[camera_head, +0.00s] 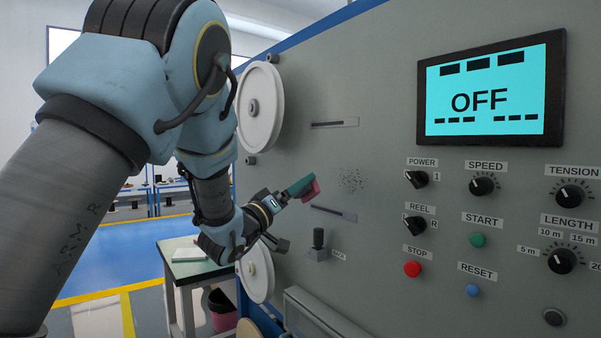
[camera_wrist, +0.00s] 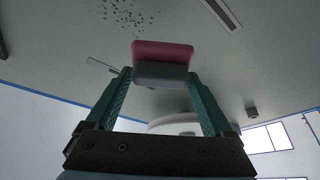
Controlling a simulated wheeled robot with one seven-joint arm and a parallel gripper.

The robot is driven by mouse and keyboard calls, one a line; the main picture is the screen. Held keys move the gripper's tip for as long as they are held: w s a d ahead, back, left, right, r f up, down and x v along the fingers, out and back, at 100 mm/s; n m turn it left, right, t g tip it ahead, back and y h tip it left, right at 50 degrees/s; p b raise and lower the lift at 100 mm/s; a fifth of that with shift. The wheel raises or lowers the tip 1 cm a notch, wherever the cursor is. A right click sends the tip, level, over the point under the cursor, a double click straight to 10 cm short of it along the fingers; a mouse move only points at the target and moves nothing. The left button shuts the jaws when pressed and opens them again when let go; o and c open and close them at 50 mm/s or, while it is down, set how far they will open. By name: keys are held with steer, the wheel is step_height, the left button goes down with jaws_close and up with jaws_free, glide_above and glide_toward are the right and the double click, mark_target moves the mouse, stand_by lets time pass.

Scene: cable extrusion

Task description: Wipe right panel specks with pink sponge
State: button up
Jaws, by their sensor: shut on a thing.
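A patch of dark specks (camera_head: 352,181) is on the grey panel (camera_head: 385,110), left of the POWER knob. The specks also show at the upper left of the wrist view (camera_wrist: 123,14). My gripper (camera_head: 301,188) is shut on the pink sponge (camera_head: 311,190), a little left of the specks in the head view. In the wrist view the sponge (camera_wrist: 163,52) has a pink face outward and a grey layer between the green fingers (camera_wrist: 162,85). Whether the sponge touches the panel cannot be told.
Two slots (camera_head: 334,124) (camera_head: 333,213) lie above and below the specks. A small lever (camera_head: 318,240) juts out below. White reels (camera_head: 260,106) are at the panel's left edge. Knobs, buttons and an OFF screen (camera_head: 490,90) are at right. A small table (camera_head: 190,268) stands behind my arm.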

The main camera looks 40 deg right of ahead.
steer(key=shift+s+d+r+g, duration=0.1)
steer(key=shift+s+r+g, duration=0.15)
steer(key=shift+r, duration=0.25)
steer(key=shift+s+d+r+g, duration=0.15)
steer(key=shift+s+r, duration=0.1)
steer(key=shift+r, duration=0.25)
steer(key=shift+d, duration=0.2)
steer(key=d+p, duration=0.2)
steer(key=d, duration=0.3)
steer(key=shift+s+d, duration=0.15)
steer(key=shift+d, duration=0.05)
steer(key=shift+d, duration=0.9)
steer(key=shift+s+a+f+b, duration=0.15)
steer(key=shift+s+b, duration=0.8)
steer(key=shift+s, duration=0.3)
steer(key=shift+s+a+b, duration=0.1)
steer(key=shift+s+b, duration=2.2)
steer(key=shift+s, duration=1.55)
